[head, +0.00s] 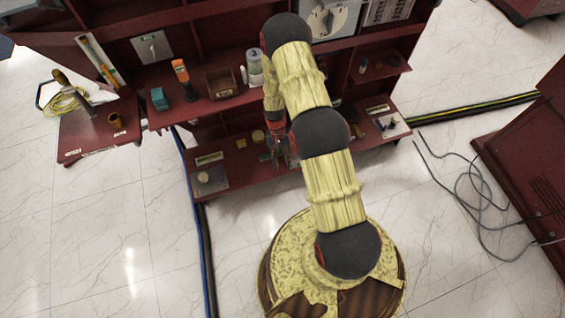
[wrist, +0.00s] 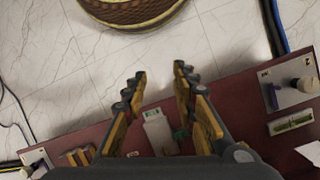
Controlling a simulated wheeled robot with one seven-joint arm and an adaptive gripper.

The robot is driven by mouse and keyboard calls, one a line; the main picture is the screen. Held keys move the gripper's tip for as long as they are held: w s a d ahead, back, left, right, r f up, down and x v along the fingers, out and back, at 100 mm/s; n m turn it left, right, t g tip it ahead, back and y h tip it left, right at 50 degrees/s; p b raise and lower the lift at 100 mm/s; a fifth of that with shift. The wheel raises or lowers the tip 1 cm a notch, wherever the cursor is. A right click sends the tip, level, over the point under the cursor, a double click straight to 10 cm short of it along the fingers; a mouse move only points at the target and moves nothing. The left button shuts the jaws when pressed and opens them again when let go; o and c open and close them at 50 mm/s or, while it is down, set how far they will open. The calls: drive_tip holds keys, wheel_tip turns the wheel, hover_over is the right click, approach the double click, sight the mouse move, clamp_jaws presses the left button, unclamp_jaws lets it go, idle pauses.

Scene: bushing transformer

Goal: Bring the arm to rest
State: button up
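My arm, in yellow sleeves with dark joints, rises from my round base in the head view and reaches toward the dark red shelf unit (head: 265,178). My gripper (head: 283,150) hangs at the front of its lower shelf, partly hidden behind the arm. In the wrist view my gripper (wrist: 158,85) has its two yellow-padded fingers well apart. Nothing is between the fingertips, and floor shows through the gap. I cannot tell whether the gripper touches the shelf.
An orange-and-black handheld device (head: 181,72), a teal box (head: 159,98) and an open brown box (head: 221,83) stand on the upper shelf. A side table (head: 95,140) is at left. Loose cables (head: 470,185) lie on the floor at right. Pale floor (head: 110,240) is free at lower left.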

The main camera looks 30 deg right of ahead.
drive_tip(key=shift+s, duration=0.1)
idle(0.4)
drive_tip(key=s+a+r+n+g, duration=0.1)
drive_tip(key=s+a+r+g, duration=0.15)
drive_tip(key=s, duration=0.25)
drive_tip(key=s+a+r+n+t+p, duration=0.1)
drive_tip(key=a+r+n+t, duration=0.1)
drive_tip(key=r, duration=1.4)
drive_tip(key=s+a+r+n+t, duration=0.1)
drive_tip(key=r+t, duration=0.1)
drive_tip(key=r, duration=1.4)
drive_tip(key=s+a+r+n+t, duration=0.1)
drive_tip(key=s+a+r+t, duration=0.1)
drive_tip(key=r, duration=0.6)
drive_tip(key=s+a+r+n+t+p, duration=0.1)
drive_tip(key=s+a+r+t, duration=0.1)
drive_tip(key=r, duration=0.7)
drive_tip(key=s+a+r+t+h+p, duration=0.1)
drive_tip(key=s+r+t, duration=0.3)
drive_tip(key=r, duration=0.5)
drive_tip(key=shift+s+a+r+n, duration=0.2)
drive_tip(key=shift+s+a+n, duration=0.2)
drive_tip(key=shift+s+a, duration=0.35)
